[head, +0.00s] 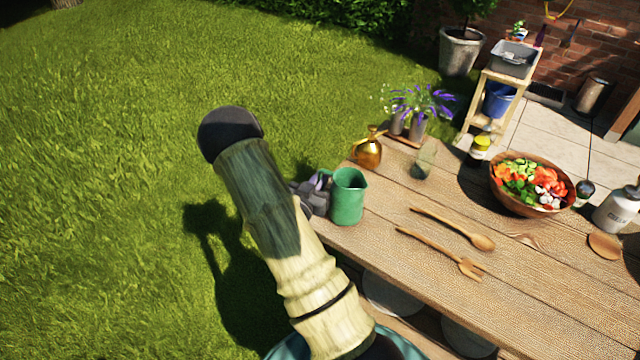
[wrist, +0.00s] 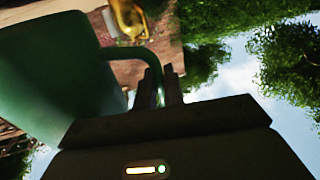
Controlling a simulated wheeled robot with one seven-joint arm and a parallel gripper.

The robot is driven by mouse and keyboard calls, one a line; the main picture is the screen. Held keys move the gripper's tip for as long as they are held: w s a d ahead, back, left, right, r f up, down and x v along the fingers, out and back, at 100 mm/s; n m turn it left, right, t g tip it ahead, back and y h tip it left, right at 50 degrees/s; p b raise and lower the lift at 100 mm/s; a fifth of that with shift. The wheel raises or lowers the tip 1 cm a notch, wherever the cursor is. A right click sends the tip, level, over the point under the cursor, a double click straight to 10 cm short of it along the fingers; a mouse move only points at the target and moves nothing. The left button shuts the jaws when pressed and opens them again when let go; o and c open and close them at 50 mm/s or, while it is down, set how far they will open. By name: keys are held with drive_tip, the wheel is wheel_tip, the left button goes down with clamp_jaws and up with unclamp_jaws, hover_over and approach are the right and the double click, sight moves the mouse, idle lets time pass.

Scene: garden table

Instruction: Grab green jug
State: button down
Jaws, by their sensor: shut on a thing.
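The green jug (head: 347,197) is at the near left corner of the wooden table in the head view. In the wrist view its green body (wrist: 60,75) fills the left side, and its handle runs between my gripper's fingers. My gripper (head: 316,192) is at the jug's left side, partly hidden behind my arm. In the wrist view the two dark fingers of my gripper (wrist: 160,88) are closed on the handle. The jug looks upright in the head view. I cannot tell whether its base touches the table.
A salad bowl (head: 510,200) stands farther right. Lawn lies left of the table.

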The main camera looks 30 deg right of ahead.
drive_tip(key=shift+r, duration=4.05)
